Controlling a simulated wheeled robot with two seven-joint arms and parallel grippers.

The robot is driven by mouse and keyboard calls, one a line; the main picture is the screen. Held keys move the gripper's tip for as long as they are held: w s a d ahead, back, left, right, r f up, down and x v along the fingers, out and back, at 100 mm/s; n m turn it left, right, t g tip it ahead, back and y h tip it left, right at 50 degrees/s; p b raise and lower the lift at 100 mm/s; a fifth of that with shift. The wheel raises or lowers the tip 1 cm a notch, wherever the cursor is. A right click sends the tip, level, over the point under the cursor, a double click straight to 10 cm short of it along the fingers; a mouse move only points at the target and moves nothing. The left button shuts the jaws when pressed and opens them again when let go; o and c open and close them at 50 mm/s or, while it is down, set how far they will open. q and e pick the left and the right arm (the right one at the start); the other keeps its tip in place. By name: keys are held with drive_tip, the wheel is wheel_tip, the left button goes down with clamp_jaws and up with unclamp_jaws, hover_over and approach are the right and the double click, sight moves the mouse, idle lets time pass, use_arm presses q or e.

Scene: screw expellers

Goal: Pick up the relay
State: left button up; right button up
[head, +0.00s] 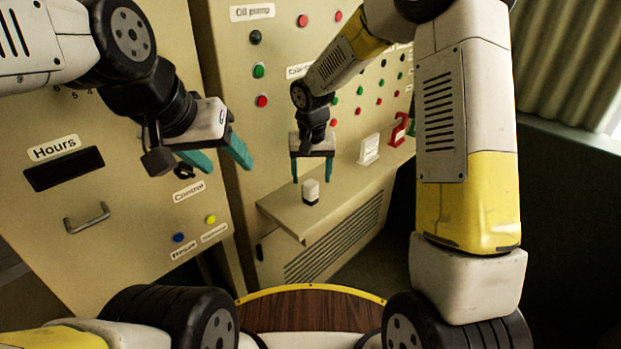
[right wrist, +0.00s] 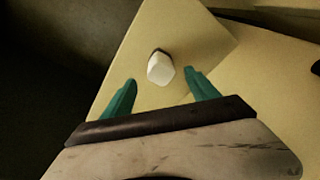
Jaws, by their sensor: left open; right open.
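The relay (head: 311,190) is a small white block with a dark base. It stands on the beige ledge (head: 284,212) of the control cabinet, near the ledge's left end. My right gripper (head: 311,180) is open, with its teal fingers pointing down over the ledge close to the relay. In the right wrist view the relay (right wrist: 160,68) lies just beyond the gap between the two open fingertips (right wrist: 160,76), not gripped. My left gripper (head: 228,160) is open and empty in front of the left cabinet panel.
A white holder (head: 370,149) and a red item (head: 398,130) stand further along the ledge. The cabinet wall behind carries red and green buttons (head: 258,71). The left panel has a metal handle (head: 87,218) and a dark display (head: 64,169).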

sight(311, 183)
drive_tip(key=f, duration=0.4)
drive_tip(key=shift+w+a, duration=0.1)
drive_tip(key=shift+w, duration=0.15)
drive_tip(key=shift+r, duration=0.1)
clamp_jaws()
